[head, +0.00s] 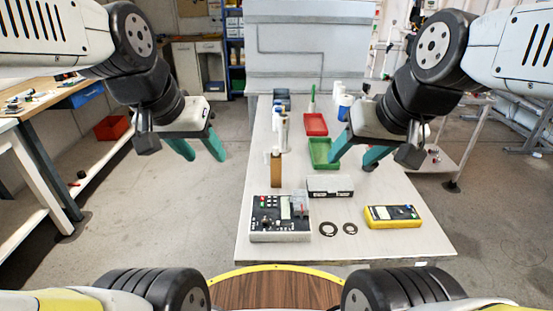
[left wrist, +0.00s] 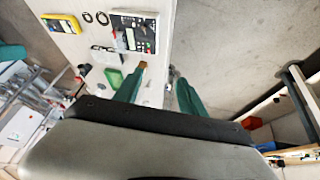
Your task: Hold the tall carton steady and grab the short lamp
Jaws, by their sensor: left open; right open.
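A tall narrow brown carton (head: 276,171) stands on the white table, left of the table's middle. Slim white tubes (head: 284,132) show just above and behind it; I cannot tell which is the short lamp or whether any sits in the carton. In the left wrist view a small brown piece of the carton (left wrist: 143,65) shows by a fingertip. My left gripper (head: 204,154) is open and empty, above the floor left of the table; its green fingers show in the left wrist view (left wrist: 160,78). My right gripper (head: 352,158) is open and empty, above the table's right side.
A control box (head: 280,218), two dark rings (head: 339,229), a yellow meter (head: 393,216) and a grey box (head: 330,187) lie at the near end. A green tray (head: 322,152) and a red tray (head: 315,124) lie beyond. A workbench (head: 40,115) stands at left.

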